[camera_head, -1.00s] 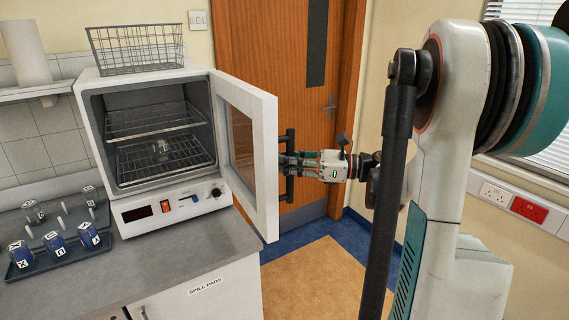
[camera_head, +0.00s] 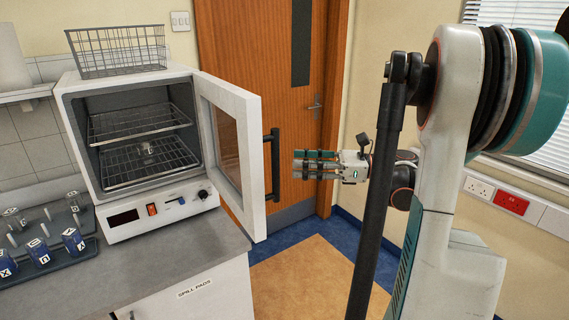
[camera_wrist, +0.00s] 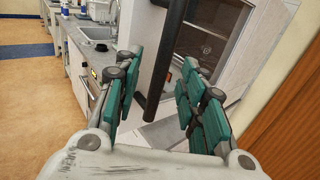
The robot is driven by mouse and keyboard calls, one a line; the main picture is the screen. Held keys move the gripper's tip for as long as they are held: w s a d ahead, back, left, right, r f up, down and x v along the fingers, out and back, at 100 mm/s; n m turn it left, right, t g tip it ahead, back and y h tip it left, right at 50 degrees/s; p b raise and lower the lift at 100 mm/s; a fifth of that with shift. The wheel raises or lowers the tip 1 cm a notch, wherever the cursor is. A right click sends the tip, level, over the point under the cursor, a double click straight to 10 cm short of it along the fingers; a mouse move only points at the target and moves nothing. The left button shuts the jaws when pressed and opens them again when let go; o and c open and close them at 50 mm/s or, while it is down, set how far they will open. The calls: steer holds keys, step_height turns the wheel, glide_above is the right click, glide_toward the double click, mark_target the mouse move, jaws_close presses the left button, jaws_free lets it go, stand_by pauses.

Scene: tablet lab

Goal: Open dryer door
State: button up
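The dryer (camera_head: 140,140) is a white box on the counter, with its door (camera_head: 241,150) swung wide open to the right. Two wire shelves (camera_head: 150,163) show inside, and a small item sits on the lower one. A dark vertical handle (camera_head: 272,165) is on the door's outer face. My gripper (camera_head: 297,164) is to the right of the handle, apart from it and empty. In the wrist view my gripper's teal fingers (camera_wrist: 155,100) are spread apart, with the dark handle (camera_wrist: 163,60) beyond and between them.
A wire basket (camera_head: 117,50) stands on top of the dryer. A rack with blue-labelled vials (camera_head: 72,240) is on the counter at left. A wooden room door (camera_head: 290,110) is behind the dryer door. The floor (camera_head: 305,275) in front is clear.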

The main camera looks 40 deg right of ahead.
steer(key=shift+v, duration=2)
